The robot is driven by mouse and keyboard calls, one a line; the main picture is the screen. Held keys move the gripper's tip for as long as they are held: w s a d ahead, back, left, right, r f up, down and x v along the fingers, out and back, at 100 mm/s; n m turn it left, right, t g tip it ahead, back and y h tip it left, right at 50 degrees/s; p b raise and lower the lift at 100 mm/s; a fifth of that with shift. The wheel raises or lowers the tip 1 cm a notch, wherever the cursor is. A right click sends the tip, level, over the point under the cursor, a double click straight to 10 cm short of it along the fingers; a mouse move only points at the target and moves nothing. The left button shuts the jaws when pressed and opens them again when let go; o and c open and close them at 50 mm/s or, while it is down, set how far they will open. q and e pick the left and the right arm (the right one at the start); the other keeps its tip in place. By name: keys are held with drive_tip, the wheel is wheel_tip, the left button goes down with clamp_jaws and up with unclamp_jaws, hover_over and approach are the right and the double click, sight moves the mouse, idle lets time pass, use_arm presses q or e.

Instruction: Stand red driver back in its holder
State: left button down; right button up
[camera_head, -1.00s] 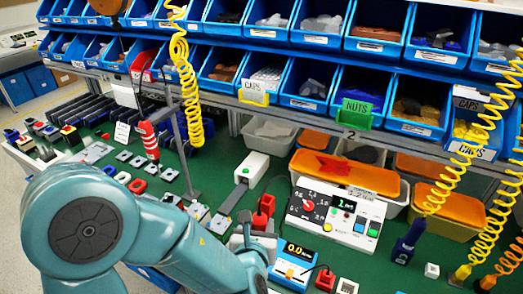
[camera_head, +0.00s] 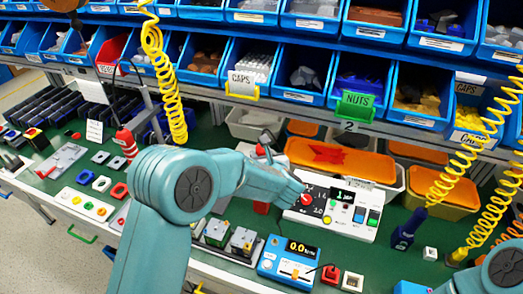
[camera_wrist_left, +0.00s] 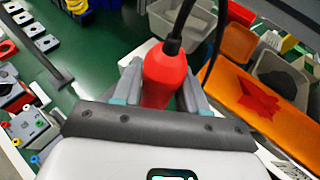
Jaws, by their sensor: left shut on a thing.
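The red driver (camera_wrist_left: 165,78) stands roughly upright between the fingers of my left gripper (camera_wrist_left: 163,88) in the left wrist view, with a black cord at its top. The gripper is shut on it. In the head view only a small red upper part of the driver (camera_head: 260,150) shows behind my left wrist. Its lower end is hidden. A red block (camera_head: 262,207) shows just below my left forearm, partly covered. I cannot tell whether it is the holder or whether the driver touches it. My right gripper is out of view.
A switch panel (camera_head: 362,212) with a red knob is close right of my left wrist. A blue torque meter (camera_head: 288,262) and a red socket block (camera_head: 330,274) lie nearer. Orange-lidded bins (camera_head: 365,165) are behind. Yellow coiled cords (camera_head: 480,150) hang at the right.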

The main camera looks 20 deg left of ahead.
use_arm(q)
drive_tip(key=shift+s, duration=0.1)
drive_tip(key=shift+f+b, duration=0.3)
wheel_tip(320, 180, down, 6)
drive_tip(key=shift+b, duration=1.2)
wheel_tip(320, 180, down, 3)
drive_tip(key=b, duration=0.3)
drive_tip(key=shift+b, duration=0.3)
drive_tip(key=shift+f+b, duration=0.15)
drive_tip(key=shift+b, duration=0.2)
drive_tip(key=shift+f+b, duration=0.25)
drive_tip(key=shift+b, duration=0.25)
